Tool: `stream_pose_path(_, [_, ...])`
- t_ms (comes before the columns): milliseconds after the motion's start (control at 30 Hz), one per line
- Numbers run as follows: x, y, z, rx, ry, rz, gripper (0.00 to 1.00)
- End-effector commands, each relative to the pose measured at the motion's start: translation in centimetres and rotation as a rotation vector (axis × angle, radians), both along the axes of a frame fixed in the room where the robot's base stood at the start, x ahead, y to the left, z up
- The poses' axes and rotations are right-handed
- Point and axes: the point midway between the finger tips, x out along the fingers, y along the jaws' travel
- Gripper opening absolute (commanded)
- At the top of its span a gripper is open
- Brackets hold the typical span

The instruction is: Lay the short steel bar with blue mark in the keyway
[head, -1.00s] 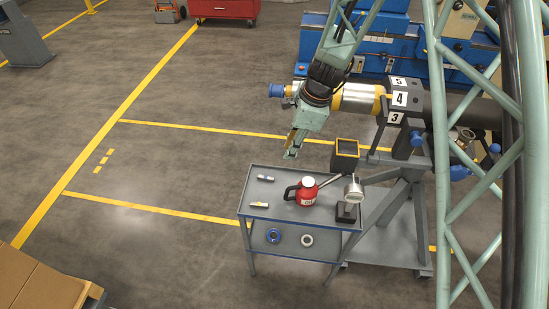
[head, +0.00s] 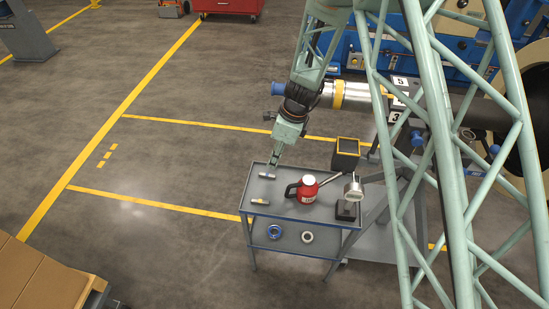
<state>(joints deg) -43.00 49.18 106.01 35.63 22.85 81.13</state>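Two small steel bars lie on the left side of the grey cart top: a far bar (head: 267,175) and a near bar (head: 260,201). Each bears a small coloured mark, too small here to tell which is blue. My gripper (head: 273,166) points down at the far bar, its fingertips just over or beside it; contact and finger spacing cannot be made out. The silver shaft (head: 357,97), with a yellow band and a blue end, lies horizontally beyond the cart. Its keyway cannot be made out, and my arm hides part of the shaft.
On the cart (head: 292,213) stand a red oil can (head: 308,190) with a long spout and a gauge on a dark base (head: 347,208). A blue ring (head: 274,232) and a white ring (head: 307,237) lie on the lower shelf. A black box (head: 346,152) stands behind the cart.

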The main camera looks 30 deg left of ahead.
Motion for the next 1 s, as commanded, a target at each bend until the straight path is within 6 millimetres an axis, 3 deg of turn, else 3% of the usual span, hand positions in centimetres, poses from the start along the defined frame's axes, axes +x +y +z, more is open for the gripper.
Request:
stream_pose_path(367, [-0.1,0.3,-1.4,0.0,0.001,0.001,0.2])
stream_pose_path(1000, [-0.6,1.6,-6.7,0.0,0.0,0.001,0.2])
